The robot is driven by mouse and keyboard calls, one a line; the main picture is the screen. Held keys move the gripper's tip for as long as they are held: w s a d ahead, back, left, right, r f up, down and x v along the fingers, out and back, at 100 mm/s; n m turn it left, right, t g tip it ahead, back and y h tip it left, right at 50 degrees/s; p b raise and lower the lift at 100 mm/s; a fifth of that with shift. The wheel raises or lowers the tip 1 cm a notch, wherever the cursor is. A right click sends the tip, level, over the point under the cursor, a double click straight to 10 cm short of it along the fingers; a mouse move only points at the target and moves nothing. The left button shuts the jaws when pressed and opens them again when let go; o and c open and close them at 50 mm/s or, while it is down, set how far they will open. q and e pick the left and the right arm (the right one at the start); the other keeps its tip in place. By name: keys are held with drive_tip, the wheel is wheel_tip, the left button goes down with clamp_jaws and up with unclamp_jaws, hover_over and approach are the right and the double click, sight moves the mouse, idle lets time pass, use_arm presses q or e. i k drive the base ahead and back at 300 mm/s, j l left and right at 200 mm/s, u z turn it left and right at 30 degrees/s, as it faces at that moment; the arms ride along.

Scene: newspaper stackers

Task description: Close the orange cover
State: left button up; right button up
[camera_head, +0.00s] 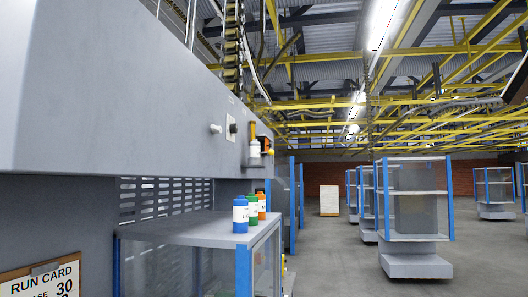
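A small orange part (265,146), possibly the orange cover, is on the side of the large grey machine (110,85), near its far end. It is small and partly behind a white and yellow fitting (254,150), so I cannot tell whether it is open or closed. Neither of my grippers is in view.
A grey-topped cabinet with blue posts (185,228) stands below the machine, holding blue (240,214), green (252,209) and orange-capped (262,206) bottles. A run card (40,281) is at lower left. Glass-sided carts (414,205) stand right. Grey floor (335,265) between is clear.

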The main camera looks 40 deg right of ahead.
sight(266, 140)
drive_tip(key=i+l, duration=0.1)
drive_tip(key=l, duration=0.9)
drive_tip(key=i+l, duration=0.15)
drive_tip(key=l, duration=0.35)
drive_tip(key=l+z, duration=0.1)
drive_tip(key=l, duration=0.4)
drive_tip(key=i+l, duration=0.15)
drive_tip(key=l, duration=0.35)
drive_tip(key=i+l, duration=0.1)
drive_tip(key=l, duration=0.4)
